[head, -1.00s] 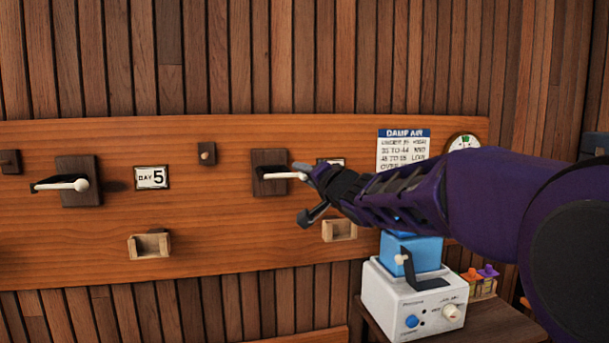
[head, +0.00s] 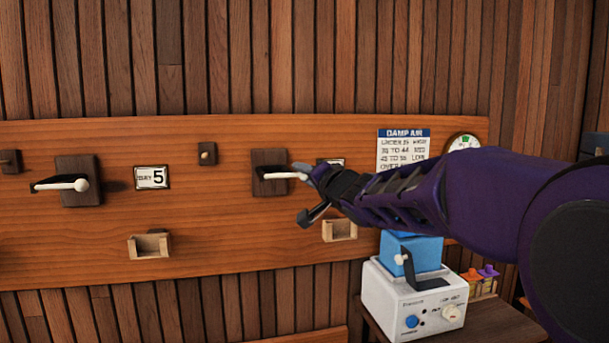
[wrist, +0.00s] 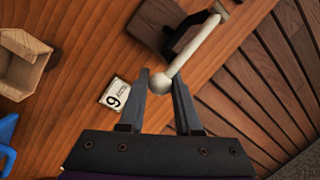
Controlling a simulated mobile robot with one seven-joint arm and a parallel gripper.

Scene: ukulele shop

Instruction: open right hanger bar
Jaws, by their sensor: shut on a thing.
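The right hanger bar (head: 280,176) is a pale rod with a rounded tip, mounted on a dark wooden block (head: 268,158) on the wall board. It also shows in the wrist view (wrist: 193,47), with its ball tip between my fingertips. My gripper (head: 306,173) is shut on the tip end of the bar; it also shows in the wrist view (wrist: 160,90). My arm reaches in from the right, and the bar's tip is partly hidden in the head view.
Another hanger bar (head: 62,185) is on the left, beside a "DAY 5" card (head: 152,177). Small wooden holders (head: 149,245) sit below on the board. A white device (head: 413,302) with a blue box (head: 411,254) stands on a table beneath my arm. A "DAMP AIR" chart (head: 403,150) hangs behind.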

